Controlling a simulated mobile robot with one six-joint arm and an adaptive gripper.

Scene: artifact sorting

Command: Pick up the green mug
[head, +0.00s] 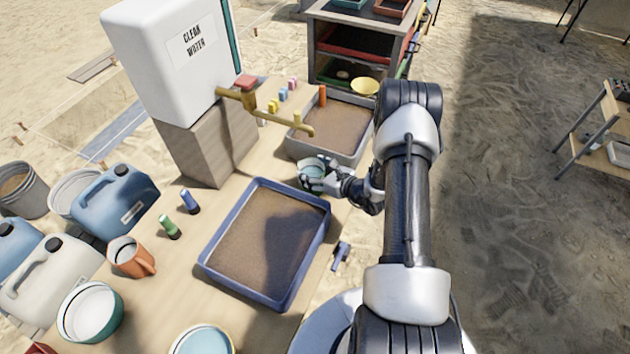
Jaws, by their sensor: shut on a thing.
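The green mug (313,163) is a small pale teal-green vessel, partly hidden by my gripper, between the blue tray and the grey tray. My gripper (307,181) reaches in from the right and is shut on the mug, with its fingers at the mug's near left side. The mug looks roughly upright. I cannot tell whether its base touches the table.
A brass tap (262,108) from the water tank (172,55) reaches out above and left of the mug. A blue sand tray (322,237) lies nearer, a grey sand tray (349,160) just behind. An orange jug (138,262) and green-white bowl (93,314) stand left.

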